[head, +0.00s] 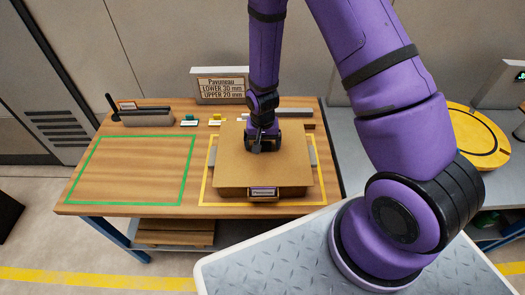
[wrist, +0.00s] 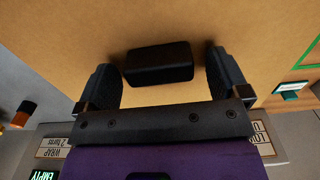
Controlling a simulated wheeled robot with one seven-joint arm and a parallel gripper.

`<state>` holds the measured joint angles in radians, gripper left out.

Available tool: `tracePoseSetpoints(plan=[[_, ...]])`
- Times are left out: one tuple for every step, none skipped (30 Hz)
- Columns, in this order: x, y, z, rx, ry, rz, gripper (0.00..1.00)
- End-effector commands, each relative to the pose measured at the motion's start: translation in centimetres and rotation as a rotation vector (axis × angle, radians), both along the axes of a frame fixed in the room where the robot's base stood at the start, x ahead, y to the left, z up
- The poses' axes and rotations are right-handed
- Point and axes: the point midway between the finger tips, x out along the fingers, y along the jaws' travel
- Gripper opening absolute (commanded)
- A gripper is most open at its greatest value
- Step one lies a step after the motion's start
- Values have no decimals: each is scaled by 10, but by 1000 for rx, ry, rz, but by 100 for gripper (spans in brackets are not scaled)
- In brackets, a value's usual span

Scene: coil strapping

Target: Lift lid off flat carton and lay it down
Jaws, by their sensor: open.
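A black block-shaped handle (wrist: 157,63) stands on the lid. My gripper (head: 263,144) is over the lid's middle, pointing down. In the wrist view its open fingers (wrist: 160,72) stand on either side of the handle, with a gap visible at each side.
A green-outlined area (head: 130,170) on the table's left is bare. Behind are a sign (head: 221,85) reading LOWER 30 mm, UPPER 20 mm, a long holder with a black-handled tool (head: 145,117), and small coloured pieces. A yellow disc (head: 478,137) lies on the grey bench at right.

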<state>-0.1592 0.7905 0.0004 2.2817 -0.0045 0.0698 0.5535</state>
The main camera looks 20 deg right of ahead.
Motion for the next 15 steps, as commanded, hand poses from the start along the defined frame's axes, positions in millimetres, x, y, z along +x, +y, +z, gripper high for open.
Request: tracePoseSetpoints(plan=[[0, 0, 0, 0, 0, 0, 94], [0, 0, 0, 0, 0, 0, 94], [0, 0, 0, 0, 0, 0, 94], [0, 0, 0, 0, 0, 0, 91], [0, 0, 0, 0, 0, 0, 84], [0, 0, 0, 0, 0, 0, 75], [0, 0, 0, 0, 0, 0, 68], [0, 0, 0, 0, 0, 0, 61], [0, 0, 0, 0, 0, 0, 52], [0, 0, 0, 0, 0, 0, 45], [0, 0, 0, 0, 0, 0, 40], [0, 0, 0, 0, 0, 0, 40], [0, 0, 0, 0, 0, 0, 40], [0, 0, 0, 0, 0, 0, 40], [0, 0, 0, 0, 0, 0, 40]])
